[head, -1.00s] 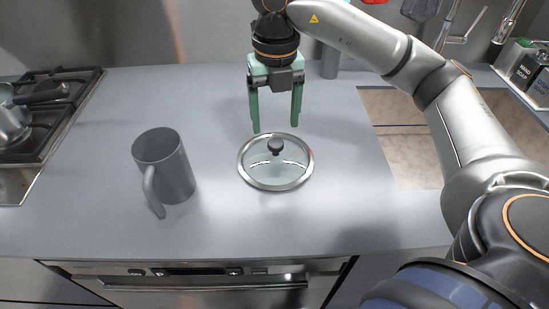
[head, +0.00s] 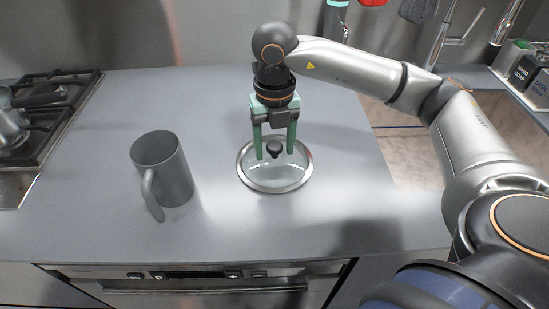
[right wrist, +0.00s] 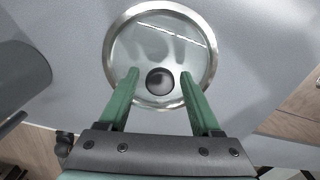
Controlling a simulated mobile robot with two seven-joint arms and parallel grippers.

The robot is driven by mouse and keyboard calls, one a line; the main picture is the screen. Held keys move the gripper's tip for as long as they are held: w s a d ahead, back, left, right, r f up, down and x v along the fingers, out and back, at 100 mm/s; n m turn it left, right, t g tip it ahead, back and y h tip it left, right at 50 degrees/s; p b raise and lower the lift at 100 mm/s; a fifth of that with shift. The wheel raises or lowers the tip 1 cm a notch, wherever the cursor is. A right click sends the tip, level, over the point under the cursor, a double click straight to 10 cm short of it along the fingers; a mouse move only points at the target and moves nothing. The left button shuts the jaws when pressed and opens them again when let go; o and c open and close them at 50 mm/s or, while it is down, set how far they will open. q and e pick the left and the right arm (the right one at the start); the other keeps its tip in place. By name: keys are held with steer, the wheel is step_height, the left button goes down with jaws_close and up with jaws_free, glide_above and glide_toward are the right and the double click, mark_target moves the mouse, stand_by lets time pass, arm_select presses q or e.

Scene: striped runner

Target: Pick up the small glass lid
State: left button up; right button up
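The small glass lid (head: 262,179) lies flat on the grey counter, with a steel rim and a round dark knob (head: 274,148) on top. My right gripper (head: 274,156) is open above the lid. Its green fingers straddle the knob in the head view. In the right wrist view, the knob (right wrist: 159,81) sits between the fingertips (right wrist: 159,74), with a gap on each side, and the lid's rim (right wrist: 113,42) shows around them. My left gripper is not in view.
A grey mug (head: 170,170) stands left of the lid, its handle toward the front. A gas stove (head: 50,115) is at the far left and a sink (head: 415,155) at the right. Soap dispensers (head: 530,72) stand at the far right. The counter (head: 225,225) in front of the lid is clear.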

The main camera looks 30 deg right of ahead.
jaws_close()
stand_by(0.4)
